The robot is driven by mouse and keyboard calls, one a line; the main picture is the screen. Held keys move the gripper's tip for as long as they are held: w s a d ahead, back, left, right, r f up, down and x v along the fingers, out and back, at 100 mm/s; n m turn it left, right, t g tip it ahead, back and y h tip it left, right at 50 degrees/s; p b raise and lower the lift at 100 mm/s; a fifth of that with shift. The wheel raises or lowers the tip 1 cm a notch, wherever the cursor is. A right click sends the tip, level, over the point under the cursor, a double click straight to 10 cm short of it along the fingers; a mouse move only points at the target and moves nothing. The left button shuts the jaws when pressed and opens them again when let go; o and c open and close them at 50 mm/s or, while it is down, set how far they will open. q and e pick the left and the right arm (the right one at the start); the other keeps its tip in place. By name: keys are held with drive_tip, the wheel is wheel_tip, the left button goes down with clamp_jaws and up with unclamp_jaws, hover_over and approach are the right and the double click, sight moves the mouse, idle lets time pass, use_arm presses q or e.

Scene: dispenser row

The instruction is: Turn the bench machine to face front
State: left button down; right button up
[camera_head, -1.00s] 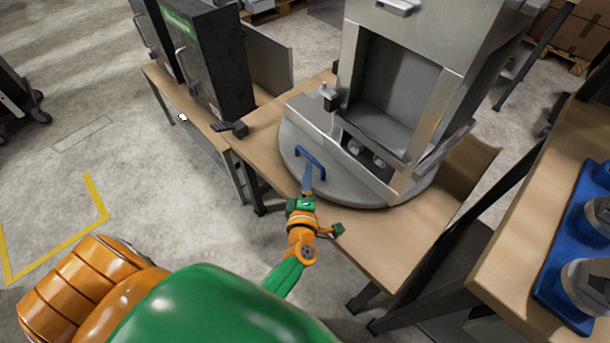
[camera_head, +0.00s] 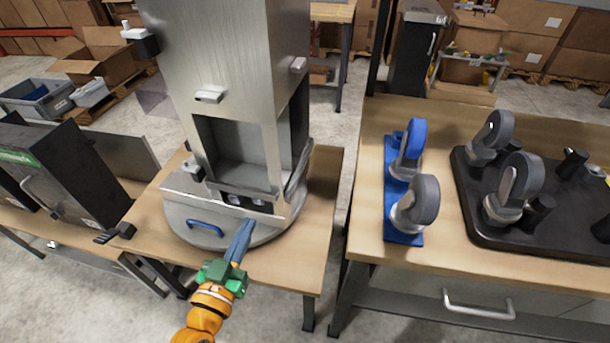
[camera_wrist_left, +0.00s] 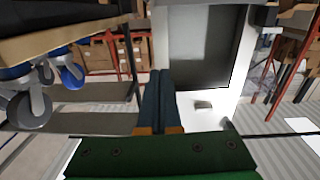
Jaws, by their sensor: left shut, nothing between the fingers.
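The bench machine (camera_head: 225,75) is a tall brushed-metal cabinet with an open square recess, standing on a round grey turntable (camera_head: 185,228) on a wooden bench. Its recess faces the near side in the head view, turned slightly to the right. In the left wrist view the shut fingers (camera_wrist_left: 158,95) point toward the machine's recess (camera_wrist_left: 205,45). My right gripper is not seen.
Dark cabinets (camera_head: 65,170) stand on a bench at left. At right, a wooden table (camera_head: 375,130) carries a blue tray (camera_head: 403,238) and a black tray (camera_head: 490,235) with wheel-like grey parts. A gap separates this table from the machine's bench.

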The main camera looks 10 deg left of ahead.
use_arm(q)
approach(276, 170)
drive_tip(key=w, duration=0.7)
drive_tip(key=shift+d+p, duration=0.25)
drive_tip(key=shift+p, duration=0.1)
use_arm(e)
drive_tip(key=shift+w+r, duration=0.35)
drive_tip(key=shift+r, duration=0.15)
use_arm(q)
drive_tip(key=shift+s, duration=0.1)
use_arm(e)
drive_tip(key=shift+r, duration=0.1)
